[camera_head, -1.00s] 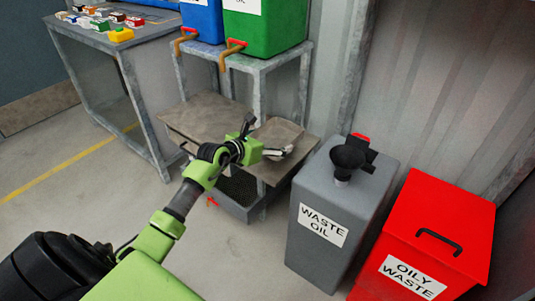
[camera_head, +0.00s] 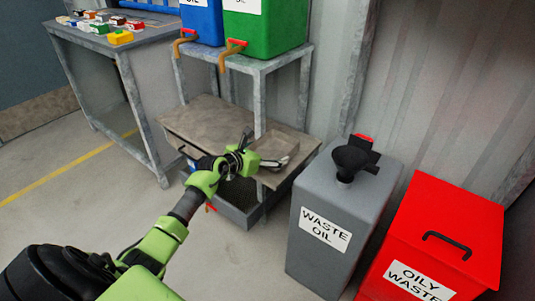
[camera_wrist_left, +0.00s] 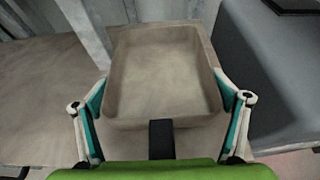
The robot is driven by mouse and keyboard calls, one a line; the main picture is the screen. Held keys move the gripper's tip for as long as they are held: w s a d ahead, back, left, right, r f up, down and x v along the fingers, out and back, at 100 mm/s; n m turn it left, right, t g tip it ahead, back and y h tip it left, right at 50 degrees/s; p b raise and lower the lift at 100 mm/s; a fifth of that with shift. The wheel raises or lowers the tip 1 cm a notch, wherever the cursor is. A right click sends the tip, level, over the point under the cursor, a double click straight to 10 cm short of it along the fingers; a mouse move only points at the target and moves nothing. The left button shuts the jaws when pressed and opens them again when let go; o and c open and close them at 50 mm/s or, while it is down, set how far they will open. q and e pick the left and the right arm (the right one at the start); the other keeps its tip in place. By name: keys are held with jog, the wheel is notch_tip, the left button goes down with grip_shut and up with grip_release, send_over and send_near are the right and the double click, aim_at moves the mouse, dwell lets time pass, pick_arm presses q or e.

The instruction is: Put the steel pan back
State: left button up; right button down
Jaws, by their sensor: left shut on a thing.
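The steel pan (camera_head: 281,146), a shallow grey-brown rectangular tray, is at the right end of the stand's lower shelf (camera_head: 200,122). I cannot tell whether it rests on the shelf or is just above it. In the left wrist view the pan (camera_wrist_left: 165,70) is upright and looks empty, with its near wall toward my palm. My left gripper (camera_head: 265,155) is shut on the pan. The teal finger pads lie along its left and right sides in the wrist view (camera_wrist_left: 167,118). My right gripper is not in view.
The grey waste oil can (camera_head: 335,215) with a black funnel (camera_head: 352,158) stands close to the right of the shelf. A red oily waste bin (camera_head: 440,235) is beyond it. Blue and green (camera_head: 262,28) containers with taps stand above. A dark bin (camera_head: 238,205) sits under the shelf.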

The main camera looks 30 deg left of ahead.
pick_arm(q)
jog(key=o, duration=1.4)
jog(key=shift+f, duration=0.1)
jog(key=shift+o, duration=0.2)
